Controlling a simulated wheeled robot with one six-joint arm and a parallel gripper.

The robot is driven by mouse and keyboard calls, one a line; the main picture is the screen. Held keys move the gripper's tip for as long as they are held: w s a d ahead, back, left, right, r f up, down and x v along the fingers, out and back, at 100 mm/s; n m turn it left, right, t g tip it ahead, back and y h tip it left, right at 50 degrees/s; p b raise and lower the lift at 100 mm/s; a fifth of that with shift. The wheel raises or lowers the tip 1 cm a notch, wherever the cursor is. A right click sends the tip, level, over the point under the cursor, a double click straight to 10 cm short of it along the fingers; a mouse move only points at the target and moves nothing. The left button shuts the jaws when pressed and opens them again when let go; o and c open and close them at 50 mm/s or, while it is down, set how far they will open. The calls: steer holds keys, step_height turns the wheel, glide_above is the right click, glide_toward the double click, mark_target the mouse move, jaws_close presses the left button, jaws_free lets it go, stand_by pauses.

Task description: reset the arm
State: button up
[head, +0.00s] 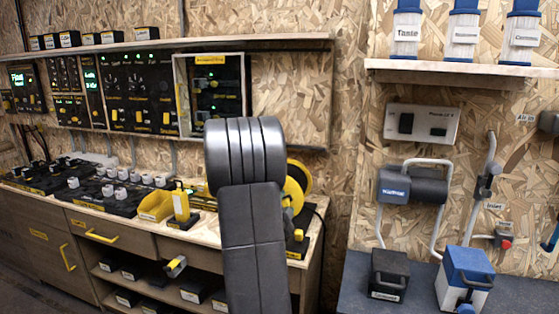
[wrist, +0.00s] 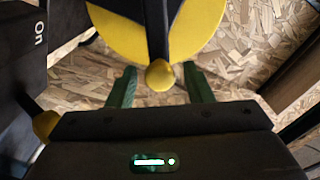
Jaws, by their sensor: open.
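My gripper (wrist: 160,68) is open in the wrist view, with its two green fingers apart and nothing pinched between them. A yellow disc (wrist: 190,20) with a dark bar and a round yellow knob (wrist: 159,75) fills the top of that view. The knob appears in the gap between the fingers, with space on both sides; I cannot tell its depth relative to the fingertips. In the head view my dark arm stands raised in front of the bench and hides my gripper. The yellow disc (head: 297,184) shows partly behind the arm's right side.
Left of my arm, the bench holds a yellow bin (head: 156,205), a yellow-handled switch (head: 181,204) and rows of knobs (head: 118,190). A wall panel box (head: 212,90) is behind. At right, a blue-and-white box (head: 464,280) and a black box (head: 388,274) stand on a dark counter.

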steer(key=shift+w+d+r+p, duration=0.2)
steer(key=shift+w+r+p, duration=0.05)
steer(key=shift+w+p, duration=0.25)
steer(key=shift+a+r+n+p, duration=0.25)
steer(key=shift+n+p, duration=0.25)
steer(key=shift+p, duration=0.4)
steer(key=shift+a+r+n+p, duration=0.1)
steer(key=shift+n+p, duration=0.4)
steer(key=shift+p, duration=0.55)
steer(key=shift+p, duration=0.45)
steer(key=shift+n, duration=0.3)
